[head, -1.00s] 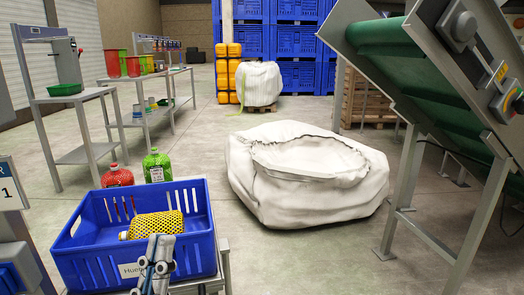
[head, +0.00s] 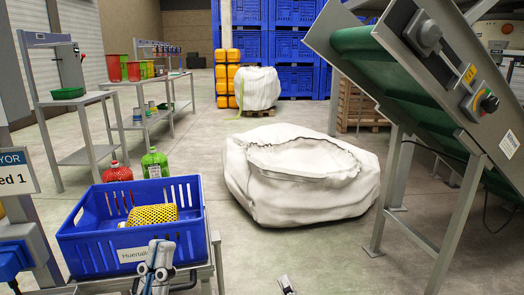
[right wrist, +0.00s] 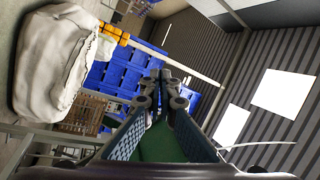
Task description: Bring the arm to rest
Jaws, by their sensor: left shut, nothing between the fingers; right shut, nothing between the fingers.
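My left gripper (head: 155,258) is at the bottom of the head view, in front of the near wall of the blue crate, with its fingers together and empty. My right gripper (head: 287,286) barely shows as a small tip at the bottom edge of the head view. In the right wrist view the right gripper (right wrist: 163,78) has its fingers together with nothing between them. The rest of both arms is mostly out of view.
The blue crate (head: 82,250) holds a yellow net bag (head: 152,214). A white big bag (head: 310,200) sits on the floor. A conveyor (head: 415,85) rises at right.

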